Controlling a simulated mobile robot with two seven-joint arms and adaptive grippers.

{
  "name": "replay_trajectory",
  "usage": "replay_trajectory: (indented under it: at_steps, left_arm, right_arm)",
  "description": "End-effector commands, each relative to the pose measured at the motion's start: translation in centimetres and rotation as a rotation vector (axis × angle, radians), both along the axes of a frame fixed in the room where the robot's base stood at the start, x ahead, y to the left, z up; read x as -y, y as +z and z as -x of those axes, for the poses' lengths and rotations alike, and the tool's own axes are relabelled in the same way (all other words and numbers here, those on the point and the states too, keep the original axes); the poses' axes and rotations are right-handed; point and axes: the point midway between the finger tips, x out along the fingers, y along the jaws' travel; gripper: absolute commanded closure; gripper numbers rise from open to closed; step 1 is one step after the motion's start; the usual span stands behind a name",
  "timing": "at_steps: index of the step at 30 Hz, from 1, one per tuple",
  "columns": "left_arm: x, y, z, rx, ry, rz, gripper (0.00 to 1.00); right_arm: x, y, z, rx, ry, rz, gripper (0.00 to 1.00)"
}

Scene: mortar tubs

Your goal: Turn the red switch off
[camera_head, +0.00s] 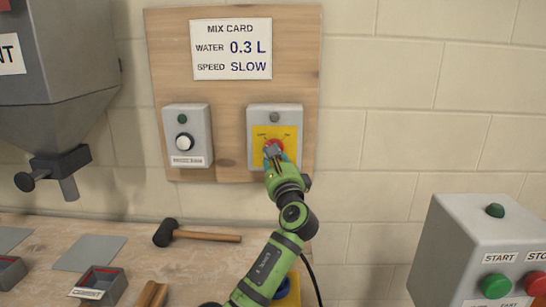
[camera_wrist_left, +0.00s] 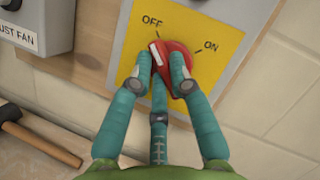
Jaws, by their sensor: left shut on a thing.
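The red switch (camera_head: 273,146) is a rotary knob on a yellow plate (camera_head: 288,133) on a grey box (camera_head: 259,114) on the wooden wall board. In the left wrist view the red switch (camera_wrist_left: 181,49) has a white mark on its upper left, on the OFF side. OFF stands at upper left on the plate and ON at right. My left gripper (camera_head: 273,160) reaches up to the knob. My right gripper is not in view.
Left of the switch box is another grey box (camera_head: 200,120) with a black-and-white knob. A mix card (camera_head: 231,49) hangs above. A mallet (camera_head: 205,235) lies on the bench below. A start/stop box (camera_head: 455,240) stands at right; a grey hopper (camera_head: 75,55) is at left.

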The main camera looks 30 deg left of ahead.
Motion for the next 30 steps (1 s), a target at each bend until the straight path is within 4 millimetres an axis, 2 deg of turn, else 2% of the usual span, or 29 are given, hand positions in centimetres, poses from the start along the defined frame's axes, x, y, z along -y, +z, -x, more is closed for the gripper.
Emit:
replay_trajectory:
  at_steps: [7, 8, 20, 23, 30]
  left_arm:
    - [0.0, -0.2, 0.0, -0.001, -0.001, 0.005, 1.0]
    - [0.0, -0.2, 0.0, -0.001, -0.001, 0.005, 0.7]
    - [0.4, -0.2, 0.2, 0.0, -0.002, 0.001, 0.7]
    - [1.3, -0.6, 1.0, -0.001, -0.004, 0.001, 0.7]
    - [4.9, -1.9, 4.3, -0.001, -0.004, 0.004, 0.7]
  right_arm:
    - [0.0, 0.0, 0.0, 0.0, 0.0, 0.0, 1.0]
    - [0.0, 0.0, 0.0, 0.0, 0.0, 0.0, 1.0]
    - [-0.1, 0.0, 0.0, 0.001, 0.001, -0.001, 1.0]
    - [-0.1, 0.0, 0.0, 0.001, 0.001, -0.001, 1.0]
    - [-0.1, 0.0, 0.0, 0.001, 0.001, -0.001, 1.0]
